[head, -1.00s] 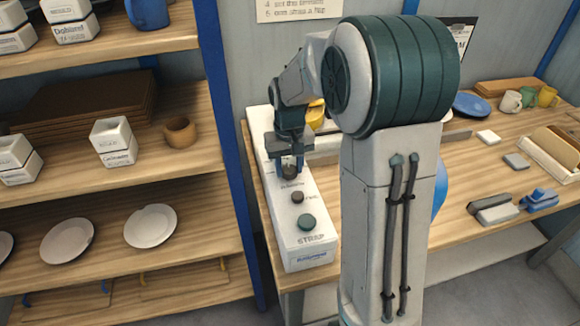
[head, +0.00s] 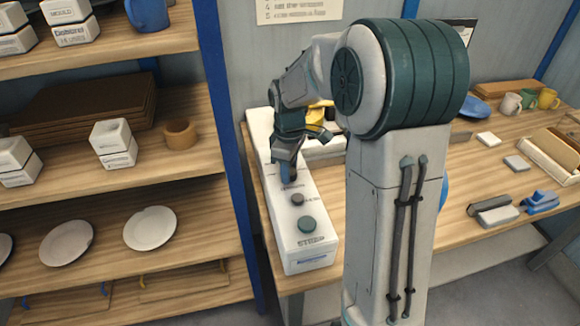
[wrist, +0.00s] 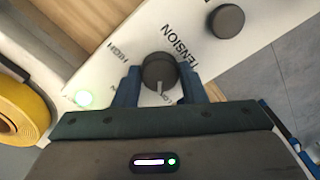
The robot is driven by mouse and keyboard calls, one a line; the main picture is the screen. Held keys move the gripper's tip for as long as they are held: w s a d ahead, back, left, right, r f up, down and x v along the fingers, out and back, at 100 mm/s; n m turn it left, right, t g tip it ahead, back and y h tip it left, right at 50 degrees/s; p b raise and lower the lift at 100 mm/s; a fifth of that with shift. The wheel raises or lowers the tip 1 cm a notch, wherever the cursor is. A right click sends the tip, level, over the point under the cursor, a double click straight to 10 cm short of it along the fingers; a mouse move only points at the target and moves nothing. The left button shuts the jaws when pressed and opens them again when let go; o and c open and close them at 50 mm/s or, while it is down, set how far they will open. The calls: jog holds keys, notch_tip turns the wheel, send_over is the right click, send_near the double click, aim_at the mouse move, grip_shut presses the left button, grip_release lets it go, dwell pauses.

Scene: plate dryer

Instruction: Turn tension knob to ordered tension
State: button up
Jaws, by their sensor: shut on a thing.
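The tension knob (wrist: 158,72) is a dark round knob with a pale pointer mark on its side toward my palm. It sits on the white strap machine (head: 312,245), beside the printed words TENSION and HIGH. My gripper (head: 288,178) is over the machine's top in the head view and hides the knob there. In the wrist view, the blue fingers of my gripper (wrist: 158,78) stand on either side of the knob and are shut on it.
A second dark knob (head: 298,200) and a green button (head: 307,224) lie nearer the machine's front. A yellow roll (wrist: 22,108) is beside the machine. A blue shelf post (head: 227,150) stands close on the left.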

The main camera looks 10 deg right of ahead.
jog(key=shift+w+r+n, duration=0.1)
jog(key=shift+n, duration=1.1)
jog(key=o, duration=1)
notch_tip(320, 180, up, 14)
jog(key=shift+f, duration=0.15)
jog(key=s+f+m+t, duration=0.1)
jog(key=s+f+m, duration=0.1)
jog(key=s+m, duration=0.2)
jog(key=s+f+m+t, duration=0.1)
jog(key=s+m, duration=0.4)
jog(key=s, duration=0.5)
jog(key=s+f+m+t, duration=0.1)
jog(key=s+f+m, duration=0.2)
jog(key=s, duration=0.4)
jog(key=shift+s+d+f+m, duration=0.1)
jog(key=shift+s+f+m, duration=0.1)
jog(key=shift+s+m, duration=0.35)
